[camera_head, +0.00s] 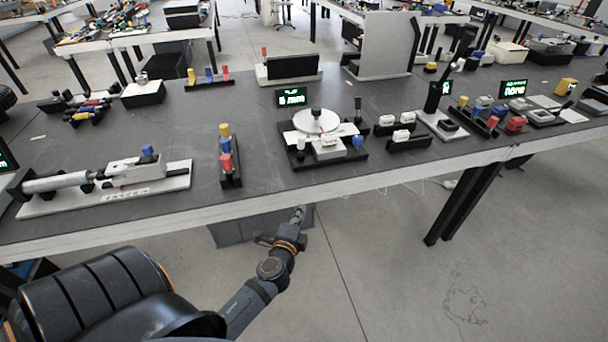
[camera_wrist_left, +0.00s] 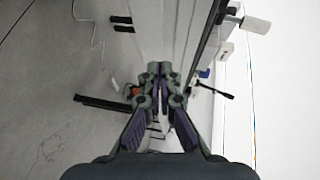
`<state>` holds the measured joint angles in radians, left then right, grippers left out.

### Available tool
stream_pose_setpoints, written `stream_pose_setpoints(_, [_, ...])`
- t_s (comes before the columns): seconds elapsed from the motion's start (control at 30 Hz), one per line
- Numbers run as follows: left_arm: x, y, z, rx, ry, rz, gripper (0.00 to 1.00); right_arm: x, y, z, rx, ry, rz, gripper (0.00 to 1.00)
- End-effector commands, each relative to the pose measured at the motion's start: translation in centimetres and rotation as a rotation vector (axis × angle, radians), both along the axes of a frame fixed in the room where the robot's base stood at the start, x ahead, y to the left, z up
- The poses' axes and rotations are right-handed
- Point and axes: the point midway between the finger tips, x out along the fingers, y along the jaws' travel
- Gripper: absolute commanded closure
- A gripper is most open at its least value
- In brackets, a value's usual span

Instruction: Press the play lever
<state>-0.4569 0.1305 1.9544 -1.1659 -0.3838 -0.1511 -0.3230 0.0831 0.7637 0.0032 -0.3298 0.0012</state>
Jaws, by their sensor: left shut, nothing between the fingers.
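A record-player-like device (camera_head: 310,151) with a white round disc (camera_head: 316,121) stands on the black table near its front edge. A thin upright black lever (camera_head: 357,104) rises at the device's right side; I cannot tell for certain that it is the play lever. My left gripper (camera_head: 299,212) is in front of and below the table edge, apart from the device. In the left wrist view the fingers (camera_wrist_left: 158,70) are together and empty. A dark lever-like rod (camera_wrist_left: 215,92) shows to their right there. My right gripper is not in view.
The light table edge (camera_head: 270,196) lies between my left gripper and the device. A small display (camera_head: 291,97) stands behind the disc. A rack of colored pegs (camera_head: 229,158) stands left, and white blocks in black holders (camera_head: 408,137) stand right. Open floor lies in front.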

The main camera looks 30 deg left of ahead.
Motion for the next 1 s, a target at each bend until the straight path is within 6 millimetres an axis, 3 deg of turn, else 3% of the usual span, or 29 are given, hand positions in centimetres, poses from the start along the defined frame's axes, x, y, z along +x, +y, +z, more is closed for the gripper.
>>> stream_pose_setpoints(0.03, [0.2,-0.2,1.3,0.066,-0.065,-0.006,1.00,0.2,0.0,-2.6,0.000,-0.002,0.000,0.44])
stream_pose_setpoints(0.1, [0.2,-0.4,4.9,0.151,-0.140,-0.007,1.00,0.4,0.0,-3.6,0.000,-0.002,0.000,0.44])
stream_pose_setpoints(0.2, [-0.3,-0.6,8.5,0.229,-0.213,0.001,1.00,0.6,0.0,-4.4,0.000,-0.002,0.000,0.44])
stream_pose_setpoints(0.3, [-0.6,-0.7,10.4,0.269,-0.247,0.006,1.00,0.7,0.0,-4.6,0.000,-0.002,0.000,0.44])
stream_pose_setpoints(0.7, [-0.3,-0.7,11.2,0.276,-0.254,0.006,1.00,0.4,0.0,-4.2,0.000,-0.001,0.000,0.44])
stream_pose_setpoints(0.87, [1.9,0.1,11.9,0.278,-0.256,0.006,1.00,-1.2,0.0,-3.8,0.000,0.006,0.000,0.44])
stream_pose_setpoints(1.0, [4.7,1.1,12.3,0.277,-0.255,0.007,1.00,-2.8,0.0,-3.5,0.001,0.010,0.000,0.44])
